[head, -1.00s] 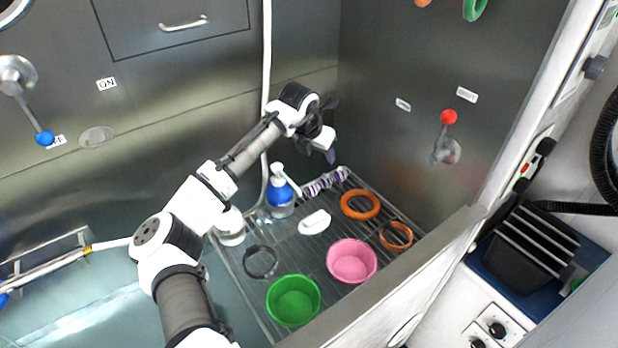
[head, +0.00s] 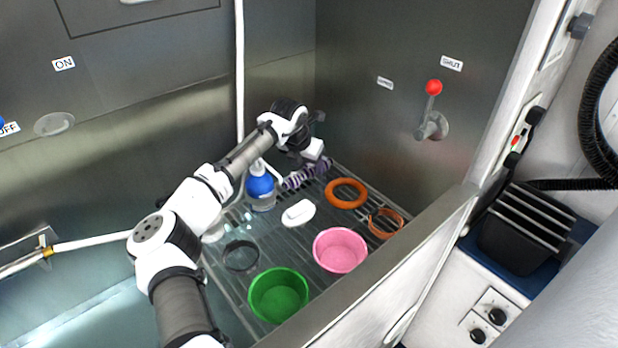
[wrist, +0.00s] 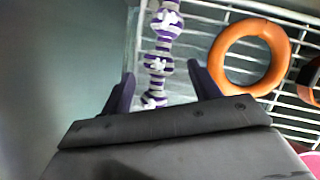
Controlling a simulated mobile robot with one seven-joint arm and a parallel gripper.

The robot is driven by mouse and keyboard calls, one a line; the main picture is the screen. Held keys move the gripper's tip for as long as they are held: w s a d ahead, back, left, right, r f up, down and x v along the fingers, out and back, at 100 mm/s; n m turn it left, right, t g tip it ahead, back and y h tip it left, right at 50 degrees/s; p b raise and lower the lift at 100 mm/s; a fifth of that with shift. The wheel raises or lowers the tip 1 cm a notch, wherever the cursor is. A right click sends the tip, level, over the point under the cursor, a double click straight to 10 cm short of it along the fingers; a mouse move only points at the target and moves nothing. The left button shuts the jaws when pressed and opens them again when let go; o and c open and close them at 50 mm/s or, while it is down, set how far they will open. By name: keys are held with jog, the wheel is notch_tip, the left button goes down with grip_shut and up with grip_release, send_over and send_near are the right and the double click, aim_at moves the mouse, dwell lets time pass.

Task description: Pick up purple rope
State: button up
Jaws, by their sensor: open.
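The purple rope (head: 306,174) is a knotted purple-and-white striped toy lying on the metal rack at the back, near the corner. In the wrist view the rope (wrist: 158,64) runs lengthwise away from me, and its near end lies between my fingertips as seen. My gripper (wrist: 162,88) is open, with one dark finger on each side of the rope and nothing held. In the head view my gripper (head: 318,160) is just above the rope and partly hides it. The height gap between fingers and rope is hard to judge.
On the rack (head: 222,272), an orange ring (head: 346,193) lies right of the rope. A blue bottle (head: 261,188) stands left of it. A white brush-like object (head: 298,213), pink bowl (head: 340,250), green bowl (head: 278,295), dark ring (head: 240,255) and brown collar (head: 386,222) are nearer.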

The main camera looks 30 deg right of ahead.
aim_at(308, 168)
jog(key=b+x, duration=0.1)
jog(key=x, duration=0.2)
jog(key=shift+f+b, duration=0.15)
jog(key=shift+b, duration=0.2)
jog(key=c, duration=1.1)
